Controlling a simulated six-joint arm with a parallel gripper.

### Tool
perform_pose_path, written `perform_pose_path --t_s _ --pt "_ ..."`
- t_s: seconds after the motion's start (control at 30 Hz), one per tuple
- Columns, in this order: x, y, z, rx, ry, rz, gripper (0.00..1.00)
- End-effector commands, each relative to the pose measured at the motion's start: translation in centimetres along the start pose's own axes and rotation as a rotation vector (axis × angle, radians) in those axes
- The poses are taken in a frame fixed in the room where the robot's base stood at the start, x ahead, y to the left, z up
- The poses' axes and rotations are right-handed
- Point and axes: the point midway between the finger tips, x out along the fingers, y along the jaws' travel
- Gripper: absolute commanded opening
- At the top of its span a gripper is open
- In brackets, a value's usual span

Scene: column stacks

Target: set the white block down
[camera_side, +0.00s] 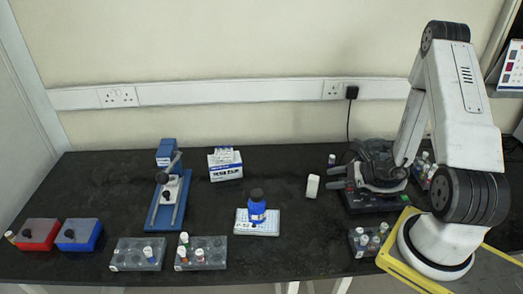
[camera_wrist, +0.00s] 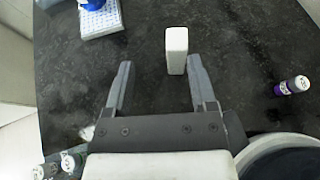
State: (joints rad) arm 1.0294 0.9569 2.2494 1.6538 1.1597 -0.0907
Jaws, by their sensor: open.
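The white block (camera_side: 312,186) stands on the black bench, left of my gripper (camera_side: 336,180) in the side view. In the wrist view the white block (camera_wrist: 177,50) lies just beyond the fingertips, nearer the right finger than the left. My gripper (camera_wrist: 160,65) is open, with nothing between its fingers. Whether the right finger touches the block I cannot tell.
A blue bottle (camera_side: 257,207) stands on a white rack (camera_side: 243,226) to the left of the block. A capped vial (camera_wrist: 292,86) is at the right in the wrist view. A white and blue box (camera_side: 225,166) stands behind. Bare bench surrounds the block.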

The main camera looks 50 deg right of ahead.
Motion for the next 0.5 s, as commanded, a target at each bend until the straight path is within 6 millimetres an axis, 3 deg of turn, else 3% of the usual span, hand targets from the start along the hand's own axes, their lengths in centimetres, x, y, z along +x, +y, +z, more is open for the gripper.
perform_pose_path --t_s 0.27,0.5 --pt "1.7 5.7 3.6 -0.301 0.112 0.365 0.73" --pt "1.2 10.8 5.7 -0.705 0.249 0.725 0.73"
